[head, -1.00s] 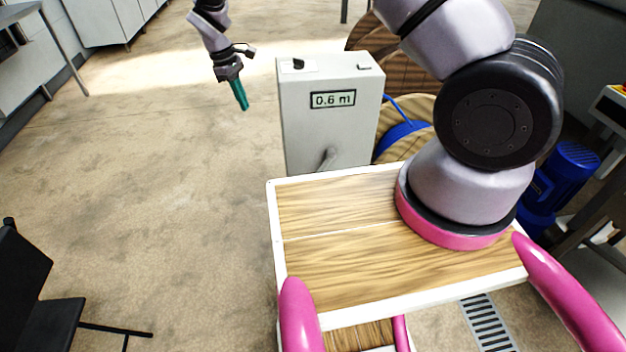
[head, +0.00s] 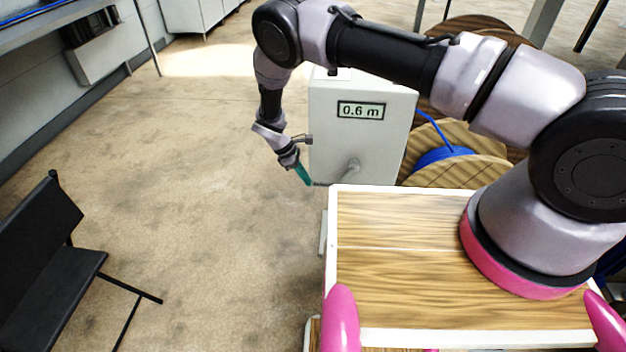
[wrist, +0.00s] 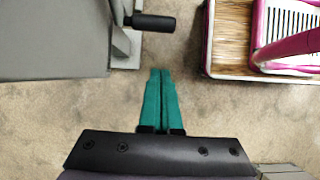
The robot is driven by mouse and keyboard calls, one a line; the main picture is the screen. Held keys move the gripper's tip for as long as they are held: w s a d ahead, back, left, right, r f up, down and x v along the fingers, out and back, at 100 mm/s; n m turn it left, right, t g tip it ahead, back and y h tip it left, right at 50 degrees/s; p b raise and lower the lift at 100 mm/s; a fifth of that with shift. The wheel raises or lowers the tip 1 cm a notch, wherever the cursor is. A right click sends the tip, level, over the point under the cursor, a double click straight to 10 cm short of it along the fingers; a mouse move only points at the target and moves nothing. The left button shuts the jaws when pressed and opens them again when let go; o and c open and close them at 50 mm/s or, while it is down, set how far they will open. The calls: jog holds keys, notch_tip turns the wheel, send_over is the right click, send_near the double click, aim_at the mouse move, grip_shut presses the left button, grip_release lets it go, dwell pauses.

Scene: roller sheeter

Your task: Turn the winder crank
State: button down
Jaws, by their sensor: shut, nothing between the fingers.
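The winder is a grey cabinet (head: 330,125) with a display (head: 361,111) reading 0.6 m. Its crank hub (head: 351,166) shows low on the front face, and my wooden deck cuts off the view below it. In the wrist view, the crank's black handle (wrist: 154,22) sticks out to the right from a grey arm (wrist: 121,25). My gripper (head: 308,183) has teal fingers, shut and empty, near the cabinet's lower left edge. In the wrist view, my gripper's fingertips (wrist: 160,71) point at the handle with a gap of floor between; they are not touching it.
A wooden reel with blue cable (head: 445,158) stands right of the cabinet. A black chair (head: 50,265) is at the lower left. The floor (head: 190,190) left of the cabinet is clear. My own deck (wrist: 228,40) lies to the right of the handle in the wrist view.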

jog(key=d+f, duration=0.7)
jog(key=shift+f, duration=0.35)
jog(key=shift+s+d, duration=0.1)
jog(key=shift+x, duration=0.95)
jog(key=shift+r, duration=0.15)
